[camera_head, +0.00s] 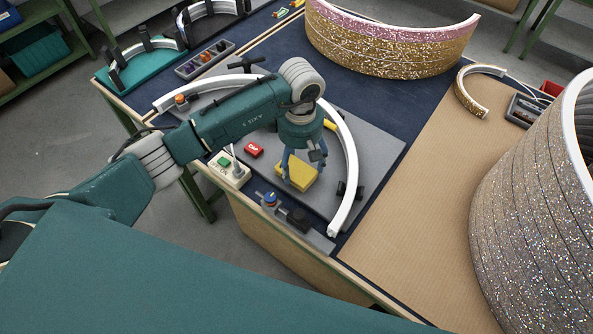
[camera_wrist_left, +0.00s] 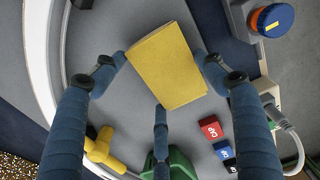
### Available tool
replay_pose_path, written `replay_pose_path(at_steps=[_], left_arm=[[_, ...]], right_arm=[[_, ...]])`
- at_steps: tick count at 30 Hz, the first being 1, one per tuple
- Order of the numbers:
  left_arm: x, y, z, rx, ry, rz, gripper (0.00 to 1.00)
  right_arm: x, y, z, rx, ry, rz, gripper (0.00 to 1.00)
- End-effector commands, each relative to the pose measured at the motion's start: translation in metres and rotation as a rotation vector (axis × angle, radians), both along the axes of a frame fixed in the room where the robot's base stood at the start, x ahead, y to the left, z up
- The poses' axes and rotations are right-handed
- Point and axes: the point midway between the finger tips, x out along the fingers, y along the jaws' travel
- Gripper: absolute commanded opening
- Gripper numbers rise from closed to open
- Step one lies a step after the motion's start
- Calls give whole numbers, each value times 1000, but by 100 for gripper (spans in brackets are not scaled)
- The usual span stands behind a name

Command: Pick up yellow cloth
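The yellow cloth (camera_head: 299,174) is a flat folded rectangle on the grey board in the head view. In the left wrist view the yellow cloth (camera_wrist_left: 168,66) lies between my spread fingers, tilted a little. My left gripper (camera_head: 300,172) points down over it in the head view. In the left wrist view my left gripper (camera_wrist_left: 160,75) is open, with blue fingers on both sides of the cloth and a third below it. Whether the fingertips touch the cloth cannot be told. My right gripper is in neither view.
A white curved strip (camera_head: 348,160) arcs around the grey board (camera_head: 375,150). Near the cloth are a red block (camera_head: 254,150), a green-switched box (camera_head: 229,170) and a blue-topped device (camera_head: 270,199). Large glittery arcs (camera_head: 535,200) stand at right. Brown paper (camera_head: 425,220) is mostly clear.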

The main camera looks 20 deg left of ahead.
Motion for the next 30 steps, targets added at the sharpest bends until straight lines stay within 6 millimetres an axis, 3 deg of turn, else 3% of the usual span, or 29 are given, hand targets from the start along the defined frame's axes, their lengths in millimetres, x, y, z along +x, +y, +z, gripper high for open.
replay_pose_path(at_steps=[11, 17, 23, 30], left_arm=[[0, 0, 1, 1, 0, 1, 51], [1, 1, 13, 1, -4, 1, 51], [2, 0, 51, -1, -7, 0, 51], [2, 1, 122, 1, -9, -1, 51]], right_arm=[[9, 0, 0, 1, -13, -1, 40], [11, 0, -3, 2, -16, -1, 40], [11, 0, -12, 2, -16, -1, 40], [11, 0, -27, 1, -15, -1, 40]])
